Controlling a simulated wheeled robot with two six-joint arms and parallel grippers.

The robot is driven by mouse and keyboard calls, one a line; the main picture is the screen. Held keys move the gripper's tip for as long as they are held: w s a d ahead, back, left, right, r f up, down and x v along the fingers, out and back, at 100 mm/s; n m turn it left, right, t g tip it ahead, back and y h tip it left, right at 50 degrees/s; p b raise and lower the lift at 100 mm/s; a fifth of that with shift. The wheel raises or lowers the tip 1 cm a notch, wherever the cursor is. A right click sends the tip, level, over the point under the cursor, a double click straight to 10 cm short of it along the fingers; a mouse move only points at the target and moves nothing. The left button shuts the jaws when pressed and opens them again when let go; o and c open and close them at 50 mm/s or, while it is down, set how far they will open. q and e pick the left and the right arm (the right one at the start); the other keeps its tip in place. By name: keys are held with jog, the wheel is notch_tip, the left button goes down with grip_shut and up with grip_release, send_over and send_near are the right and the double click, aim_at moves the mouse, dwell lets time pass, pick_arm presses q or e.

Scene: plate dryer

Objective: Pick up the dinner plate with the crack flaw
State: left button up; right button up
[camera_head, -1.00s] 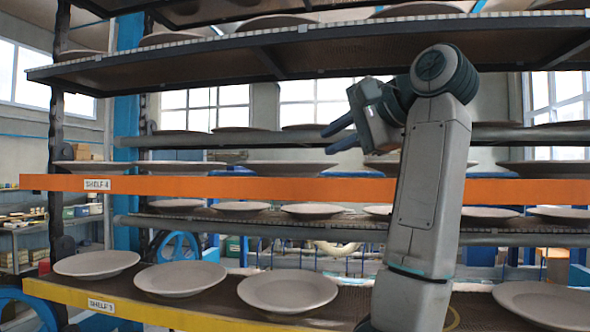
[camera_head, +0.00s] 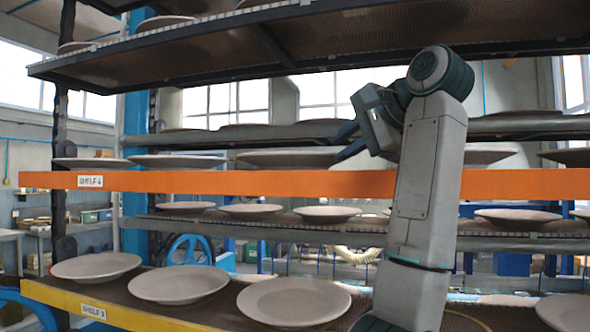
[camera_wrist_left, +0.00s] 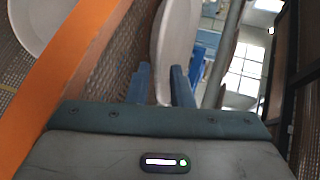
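Pale grey plates stand along the racks, and I cannot make out a crack on any of them. On the orange-edged Shelf 4 (camera_head: 240,182), a plate (camera_head: 290,158) lies just left of my left gripper (camera_head: 350,141), whose fingers point left towards its right end. In the left wrist view, the gripper's two blue fingers (camera_wrist_left: 160,86) are apart. A plate (camera_wrist_left: 176,35) shows ahead of and between them; I cannot tell whether they touch it. My right gripper is not in view.
Yellow-edged Shelf 3 (camera_head: 130,312) below carries several plates, including one (camera_head: 293,302) left of my arm. A dark shelf (camera_head: 200,62) hangs above. A rear rack with more plates (camera_head: 327,214) stands behind. The gap above the Shelf 4 plates is limited.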

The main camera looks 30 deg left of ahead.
aim_at(328, 155)
pick_arm(q)
jog(key=p+x, duration=0.3)
jog(key=shift+s+a, duration=0.15)
jog(key=shift+a, duration=0.1)
jog(key=shift+a+f, duration=0.35)
jog(key=shift+a, duration=0.2)
jog(key=shift+w+a+f, duration=0.15)
jog(key=shift+w, duration=0.3)
grip_shut()
jog(key=shift+s, duration=0.15)
